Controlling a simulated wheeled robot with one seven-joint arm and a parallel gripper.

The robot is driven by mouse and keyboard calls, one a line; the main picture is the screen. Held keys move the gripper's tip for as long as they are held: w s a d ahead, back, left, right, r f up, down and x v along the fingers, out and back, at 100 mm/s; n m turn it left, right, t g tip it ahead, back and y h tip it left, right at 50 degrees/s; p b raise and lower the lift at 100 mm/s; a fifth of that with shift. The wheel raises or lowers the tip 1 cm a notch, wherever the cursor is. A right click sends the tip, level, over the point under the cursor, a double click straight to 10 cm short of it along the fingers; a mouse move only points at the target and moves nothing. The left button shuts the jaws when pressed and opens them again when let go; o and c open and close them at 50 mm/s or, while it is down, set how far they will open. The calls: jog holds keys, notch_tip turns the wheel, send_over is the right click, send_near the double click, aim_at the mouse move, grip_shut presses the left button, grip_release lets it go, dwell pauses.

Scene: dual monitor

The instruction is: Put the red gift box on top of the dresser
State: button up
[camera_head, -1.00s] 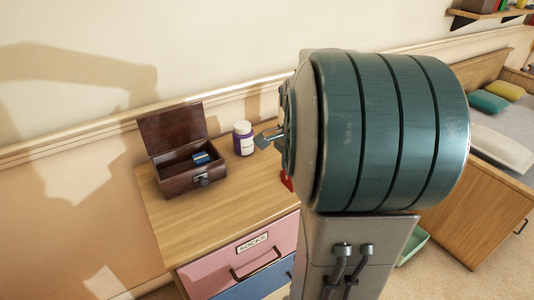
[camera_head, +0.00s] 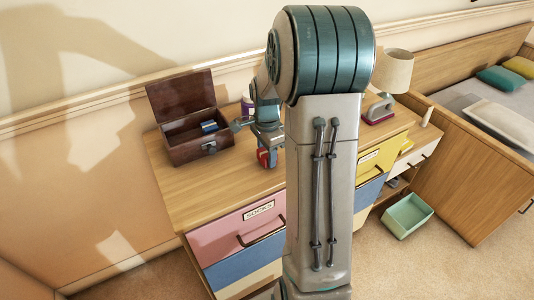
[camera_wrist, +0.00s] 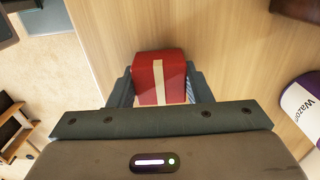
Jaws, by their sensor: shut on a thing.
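The red gift box (camera_wrist: 146,88) with a pale ribbon is between the fingers of my gripper (camera_wrist: 160,84) in the wrist view, and the gripper is shut on it. In the head view the red box (camera_head: 263,158) hangs below my gripper (camera_head: 267,140), over the wooden top of the dresser (camera_head: 225,185). I cannot tell whether the box touches the dresser top. My arm hides part of the dresser's middle.
An open dark wooden box (camera_head: 190,148) stands left on the dresser, with a purple-and-white bottle (camera_wrist: 302,104) near my gripper. A lamp (camera_head: 393,72) and an iron-like object (camera_head: 380,108) stand right. A teal tray (camera_head: 408,215) lies on the floor.

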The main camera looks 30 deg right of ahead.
jog(key=shift+f, duration=0.2)
jog(key=shift+f, duration=0.25)
jog(key=o, duration=1)
jog(key=shift+r, duration=0.15)
notch_tip(320, 180, up, 11)
jog(key=s+a+n+t, duration=0.1)
jog(key=s+a+n, duration=0.3)
jog(key=s+n, duration=0.2)
jog(key=s+a+n, duration=0.5)
jog(key=s, duration=0.1)
jog(key=s+a+n+t, duration=0.1)
jog(key=s+a+n, duration=0.4)
jog(key=s+n, duration=0.1)
jog(key=shift+r+n+t+p, duration=0.3)
jog(key=shift+p, duration=0.05)
